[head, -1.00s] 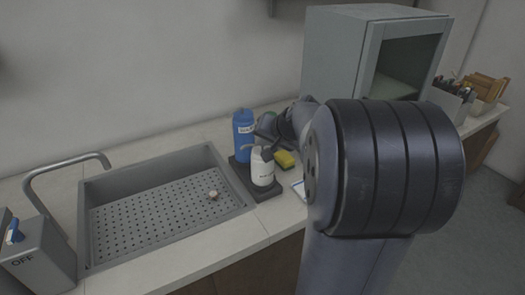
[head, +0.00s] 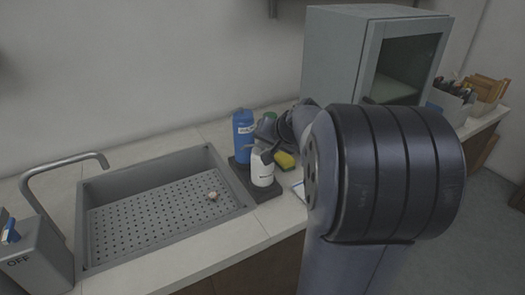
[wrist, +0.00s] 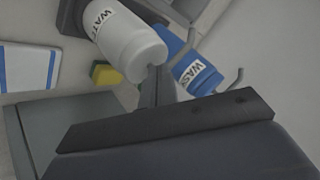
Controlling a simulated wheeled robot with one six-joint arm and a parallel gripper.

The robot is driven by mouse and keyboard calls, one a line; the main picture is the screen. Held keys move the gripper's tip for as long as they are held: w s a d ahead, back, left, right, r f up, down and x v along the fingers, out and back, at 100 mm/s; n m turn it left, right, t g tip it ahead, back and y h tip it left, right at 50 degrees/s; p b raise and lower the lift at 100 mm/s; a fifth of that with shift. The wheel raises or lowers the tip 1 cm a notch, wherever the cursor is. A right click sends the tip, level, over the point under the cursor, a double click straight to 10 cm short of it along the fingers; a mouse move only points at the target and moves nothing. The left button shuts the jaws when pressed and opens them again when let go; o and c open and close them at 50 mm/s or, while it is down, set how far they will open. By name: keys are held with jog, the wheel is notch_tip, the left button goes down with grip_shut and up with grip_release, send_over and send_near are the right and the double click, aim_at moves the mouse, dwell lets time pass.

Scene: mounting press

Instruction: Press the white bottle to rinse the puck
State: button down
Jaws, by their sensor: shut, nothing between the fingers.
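The white bottle (head: 262,170) stands upright on a dark tray (head: 269,193) to the right of the sink. In the wrist view the white bottle (wrist: 128,38) shows a label reading "WATE…". The puck (head: 212,196), small and pinkish brown, lies on the perforated sink floor. My gripper (head: 267,156) is shut and empty, at the upper right side of the white bottle. In the wrist view my gripper (wrist: 157,72) has its tips at the bottle's edge. I cannot tell whether they touch it. My arm hides part of the area behind.
A blue wash bottle (head: 243,136) stands behind the white one on the same tray. A yellow sponge (head: 285,160) lies to the right. The grey sink (head: 246,200) has a faucet (head: 68,163) at its left. A grey cabinet (head: 335,55) stands behind my arm.

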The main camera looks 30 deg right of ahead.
jog(key=shift+f, duration=0.3)
jog(key=shift+r, duration=0.1)
dwell(0.3)
jog(key=shift+r+p, duration=0.35)
jog(key=shift+r, duration=0.45)
jog(key=shift+r+p, duration=1.85)
jog(key=shift+r, duration=0.7)
